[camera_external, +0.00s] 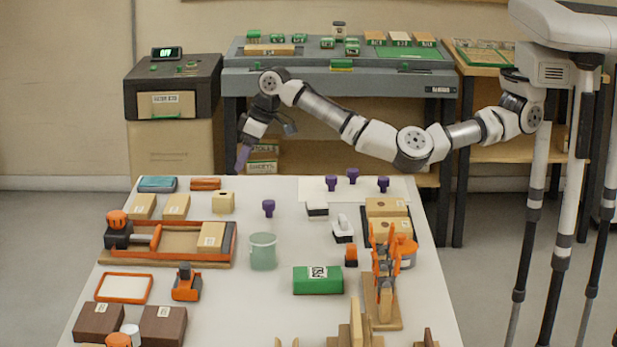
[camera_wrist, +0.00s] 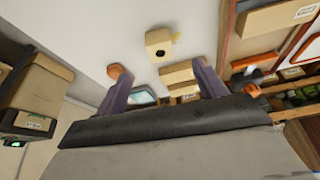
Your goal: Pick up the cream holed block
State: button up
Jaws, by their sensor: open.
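The cream holed block (camera_external: 223,203) stands on the white table near its far left part, to the right of two flat tan blocks. In the wrist view the block (camera_wrist: 160,40) lies beyond my fingertips, roughly centred between them, with its dark hole showing. My gripper (camera_external: 242,158) has purple fingers pointing down and is held above the table's far edge, higher than the block and apart from it. In the wrist view my gripper (camera_wrist: 161,73) is open, with nothing held between its fingers.
Tan blocks (camera_external: 176,206) stand just left of the holed block. An orange-framed wooden tray (camera_external: 190,264) is in front of it. A purple peg (camera_external: 268,207) and a pale green cup (camera_external: 263,253) stand to its right. Bare white table separates the block and peg.

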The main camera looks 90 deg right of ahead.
aim_at(231, 194)
jog(key=p+x, duration=0.1)
jog(key=x, duration=0.5)
jog(key=shift+w+f, duration=0.2)
jog(key=shift+f, duration=0.15)
jog(key=shift+s+p+x, duration=0.15)
jog(key=shift+p+x, duration=0.35)
jog(key=shift+x, duration=0.9)
jog(key=shift+s+p+x, duration=0.1)
jog(key=shift+p+x, duration=0.35)
jog(key=shift+x, duration=0.95)
jog(key=shift+d+f, duration=0.1)
jog(key=c, duration=1.1)
jog(key=shift+o, duration=0.2)
